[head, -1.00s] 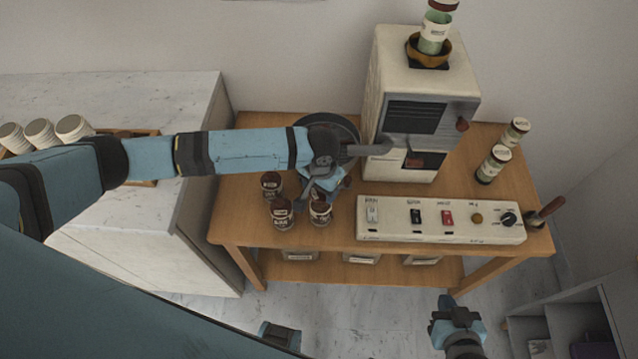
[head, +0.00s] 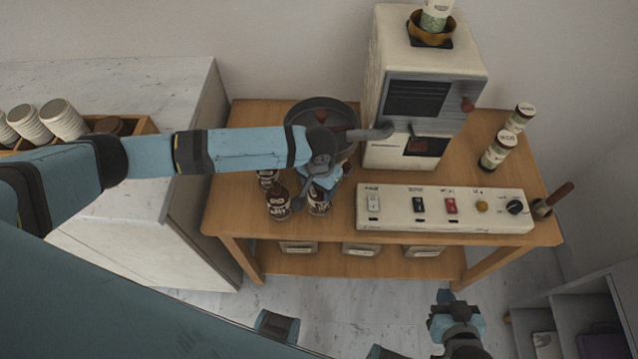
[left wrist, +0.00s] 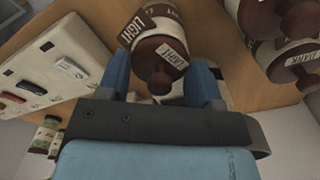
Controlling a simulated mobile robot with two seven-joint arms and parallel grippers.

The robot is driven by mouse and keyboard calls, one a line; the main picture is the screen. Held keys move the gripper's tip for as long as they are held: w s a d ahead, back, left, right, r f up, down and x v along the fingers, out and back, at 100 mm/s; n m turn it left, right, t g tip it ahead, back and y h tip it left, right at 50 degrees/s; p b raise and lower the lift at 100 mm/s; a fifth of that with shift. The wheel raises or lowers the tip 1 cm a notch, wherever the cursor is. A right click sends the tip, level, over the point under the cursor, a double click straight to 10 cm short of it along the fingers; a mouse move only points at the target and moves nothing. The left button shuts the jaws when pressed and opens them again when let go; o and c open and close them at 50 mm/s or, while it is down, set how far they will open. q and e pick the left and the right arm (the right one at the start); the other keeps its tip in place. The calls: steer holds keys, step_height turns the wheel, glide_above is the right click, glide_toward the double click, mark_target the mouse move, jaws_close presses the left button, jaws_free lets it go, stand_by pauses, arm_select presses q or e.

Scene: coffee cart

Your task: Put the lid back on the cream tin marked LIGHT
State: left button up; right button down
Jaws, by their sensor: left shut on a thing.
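Three cream tins with dark brown tops stand close together on the wooden cart, below my left arm in the head view. The tin marked LIGHT (left wrist: 150,18) shows in the left wrist view behind a brown lid (left wrist: 158,58) with a round knob and a pale label. My left gripper (head: 318,188) is over the right-hand tin (head: 317,207) in the head view. Its blue fingers (left wrist: 162,82) are shut on the lid. The lid overlaps the LIGHT tin's end; I cannot tell whether it is seated. My right gripper (head: 444,302) hangs low in front of the cart.
Neighbouring tins, one labelled DARK (left wrist: 296,58), stand close beside the LIGHT tin. A dark round pan (head: 300,108) is behind my gripper. The white machine (head: 395,145) and switch panel (head: 400,222) stand to the right. Two jars (head: 497,152) are farther right.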

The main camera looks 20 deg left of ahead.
arm_select(q)
steer(key=shift+p, duration=1.15)
stand_by(0.9)
steer(key=shift+f+p, duration=0.15)
steer(key=shift+p, duration=0.25)
stand_by(1.1)
steer(key=shift+p, duration=0.5)
stand_by(0.5)
steer(key=o, duration=1.3)
steer(key=shift+c, duration=0.2)
